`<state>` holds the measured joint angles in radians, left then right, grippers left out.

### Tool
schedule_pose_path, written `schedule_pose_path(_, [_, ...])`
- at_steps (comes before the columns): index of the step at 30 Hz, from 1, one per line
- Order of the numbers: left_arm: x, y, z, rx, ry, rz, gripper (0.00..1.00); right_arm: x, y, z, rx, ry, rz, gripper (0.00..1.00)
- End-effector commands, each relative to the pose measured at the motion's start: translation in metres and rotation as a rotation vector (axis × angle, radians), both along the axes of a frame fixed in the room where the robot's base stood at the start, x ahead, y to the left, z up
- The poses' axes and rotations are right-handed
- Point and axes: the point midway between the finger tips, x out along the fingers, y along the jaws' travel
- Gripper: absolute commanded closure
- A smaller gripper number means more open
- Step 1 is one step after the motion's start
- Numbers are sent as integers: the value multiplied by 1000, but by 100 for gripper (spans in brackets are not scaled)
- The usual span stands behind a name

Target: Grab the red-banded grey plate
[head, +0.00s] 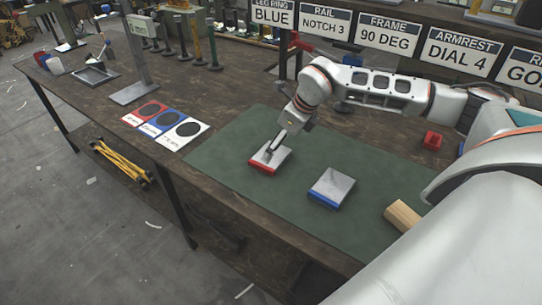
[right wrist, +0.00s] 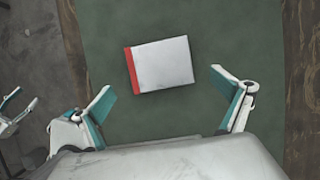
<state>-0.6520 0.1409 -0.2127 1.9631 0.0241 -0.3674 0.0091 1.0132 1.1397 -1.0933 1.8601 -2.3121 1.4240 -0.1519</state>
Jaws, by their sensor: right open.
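The red-banded grey plate (head: 271,160) lies flat on the green mat in the head view. In the right wrist view, the same plate (right wrist: 163,64) has its red band on the left side. My right gripper (head: 275,147) is over this plate in the head view. Its two fingers are spread wide and empty in the right wrist view, with the plate ahead of the gap. A similar blue-banded grey plate (head: 332,188) lies to the right on the mat. Part of a white and teal gripper, probably my left one (right wrist: 12,112), shows at the left edge of the wrist view.
The green mat (head: 237,180) covers the bench's front. A wooden block (head: 402,215) and a red block (head: 432,140) lie to the right. Red, blue and white cards (head: 183,132) lie left of the mat. Signs (head: 389,37) stand along the back.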

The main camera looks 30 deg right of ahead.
Motion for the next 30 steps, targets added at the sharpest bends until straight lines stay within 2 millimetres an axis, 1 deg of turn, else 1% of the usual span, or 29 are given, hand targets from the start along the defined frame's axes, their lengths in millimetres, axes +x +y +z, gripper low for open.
schedule_pose_path(5, [-2, 1, -3, 4, 7, 0, 45, 9, 5, -17, 1, 0, 0, 0])
schedule_pose_path(9, [-2, 1, -2, 4, 6, 0, 45, 18, 9, -36, 1, 2, 1, 0])
schedule_pose_path(13, [0, 1, -1, 3, 2, 0, 45, 23, 11, -47, 1, -1, 0, 0])
schedule_pose_path(16, [2, 1, 1, 2, -2, 0, 45, 24, 11, -50, 0, -1, 0, 0])
schedule_pose_path(30, [4, 0, 3, -1, -7, 1, 45, 24, 11, -52, 1, -1, 0, 0])
